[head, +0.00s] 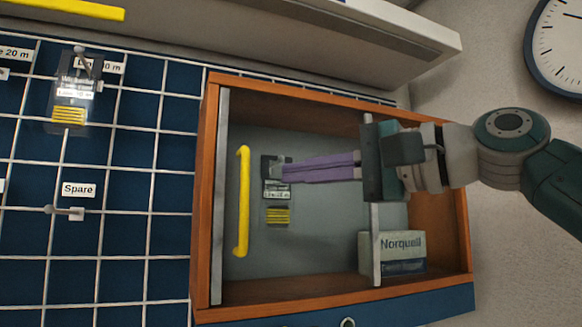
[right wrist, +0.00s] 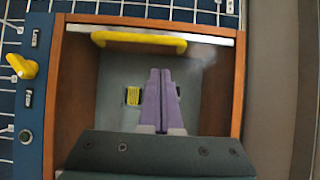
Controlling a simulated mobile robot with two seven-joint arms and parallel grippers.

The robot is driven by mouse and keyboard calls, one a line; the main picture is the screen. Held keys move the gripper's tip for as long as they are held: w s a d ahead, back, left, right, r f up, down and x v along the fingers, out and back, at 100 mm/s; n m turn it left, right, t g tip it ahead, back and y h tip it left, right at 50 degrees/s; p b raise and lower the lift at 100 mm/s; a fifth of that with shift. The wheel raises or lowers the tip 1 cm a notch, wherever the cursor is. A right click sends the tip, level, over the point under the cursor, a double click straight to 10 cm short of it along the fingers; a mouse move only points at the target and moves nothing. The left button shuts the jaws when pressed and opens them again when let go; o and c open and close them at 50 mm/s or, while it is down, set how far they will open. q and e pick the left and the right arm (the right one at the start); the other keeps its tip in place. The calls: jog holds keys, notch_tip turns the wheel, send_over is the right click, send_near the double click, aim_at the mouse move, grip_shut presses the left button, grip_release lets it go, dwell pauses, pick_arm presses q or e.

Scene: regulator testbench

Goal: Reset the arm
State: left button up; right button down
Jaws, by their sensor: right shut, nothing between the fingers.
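My right arm comes in from the right in the head view. Its gripper (head: 284,172) has long purple fingers that lie together, with nothing between them. My left gripper is in neither view.
A white Norquell box (head: 402,246) stands in the drawer's lower right corner, behind a thin divider. Left of the drawer is a blue panel with a white grid (head: 110,230), bearing a hanging packet (head: 70,100) and a Spare hook (head: 66,211). A clock (head: 560,45) hangs upper right.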

jog(key=b+v, duration=0.7)
jog(key=v, duration=0.3)
jog(key=s+f+n+g+h+p, duration=0.2)
jog(key=s+f+n+h+p, duration=0.15)
jog(key=f, duration=1.05)
jog(key=s+f+n+g+h+p, duration=0.15)
jog(key=s+f+h+p, duration=0.3)
jog(key=f, duration=0.95)
jog(key=s+d+f+n+g+h+p, duration=0.1)
jog(key=s+d+f+n+g+h, duration=0.1)
jog(key=s, duration=0.7)
jog(key=s+d+f+n+g+h+p, duration=0.1)
jog(key=s+d+f+h, duration=0.3)
jog(key=s, duration=0.5)
jog(key=shift+s+d+f+n+g+p, duration=0.35)
jog(key=shift+n+p, duration=0.25)
jog(key=shift+n, duration=0.1)
jog(key=shift+a, duration=0.1)
